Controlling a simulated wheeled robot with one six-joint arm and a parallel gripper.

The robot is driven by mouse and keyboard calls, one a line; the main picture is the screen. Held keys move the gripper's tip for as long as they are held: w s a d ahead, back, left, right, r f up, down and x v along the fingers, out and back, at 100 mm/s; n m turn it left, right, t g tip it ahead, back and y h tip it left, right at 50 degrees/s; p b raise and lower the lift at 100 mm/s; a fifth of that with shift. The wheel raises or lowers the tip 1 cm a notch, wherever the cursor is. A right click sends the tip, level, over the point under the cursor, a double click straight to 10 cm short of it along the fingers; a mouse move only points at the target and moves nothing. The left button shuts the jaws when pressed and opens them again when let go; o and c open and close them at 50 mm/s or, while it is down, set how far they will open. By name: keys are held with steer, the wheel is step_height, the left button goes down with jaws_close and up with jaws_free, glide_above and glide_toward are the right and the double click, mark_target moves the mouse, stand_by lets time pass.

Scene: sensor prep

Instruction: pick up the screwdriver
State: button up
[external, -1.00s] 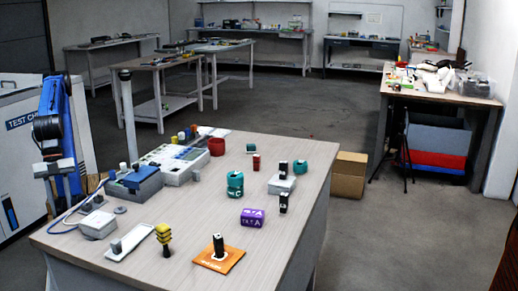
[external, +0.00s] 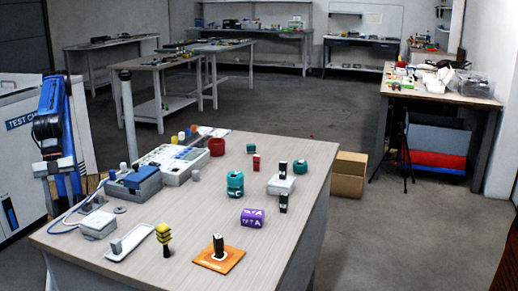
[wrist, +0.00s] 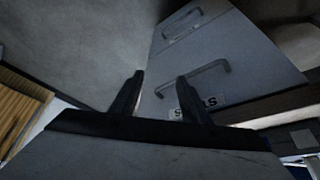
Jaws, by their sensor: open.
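I cannot make out a screwdriver for certain in either view. Several small upright tools and parts stand on the workbench (external: 190,217) in the external view, too small to name surely. One is a yellow and black piece (external: 163,236) near the front left. My gripper (wrist: 160,78) shows in the wrist view with its two dark fingers apart and nothing between them. In the external view my blue arm hangs at the left, beyond the bench's left edge, and the gripper is away from the objects on the bench.
An orange mat (external: 218,262) with a black item, a purple block (external: 252,217), teal pieces (external: 235,184) and a red cup (external: 217,146) are on the bench. A grey instrument (external: 172,163) and cables crowd its left side. In the wrist view a grey cabinet with handles (wrist: 195,75) lies beyond the fingers.

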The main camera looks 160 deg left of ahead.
steer(key=w+a+r+m, duration=0.1)
steer(key=w+r, duration=0.2)
steer(key=r, duration=0.1)
steer(key=w+a+r+m, duration=0.1)
steer(key=w+r, duration=0.3)
steer(key=w+a+r+m+g, duration=0.1)
steer(key=w+r, duration=0.3)
steer(key=r, duration=0.1)
steer(key=shift+w+a, duration=0.1)
steer(key=shift+w, duration=0.05)
steer(key=w+a+r+m+g, duration=0.1)
steer(key=w+a+r+m, duration=0.3)
steer(key=w+r, duration=0.6)
step_height(320, 180, up, 5)
steer(key=m+g, duration=0.3)
steer(key=m, duration=0.3)
glide_above(162, 226)
steer(key=f, duration=1.1)
steer(key=shift+w+f, duration=0.2)
steer(key=shift+f, duration=0.1)
steer(key=shift+s+f, duration=0.15)
steer(key=shift+f, duration=1.2)
steer(key=shift+s+f, duration=0.1)
steer(key=shift+f, duration=1.25)
jaws_close()
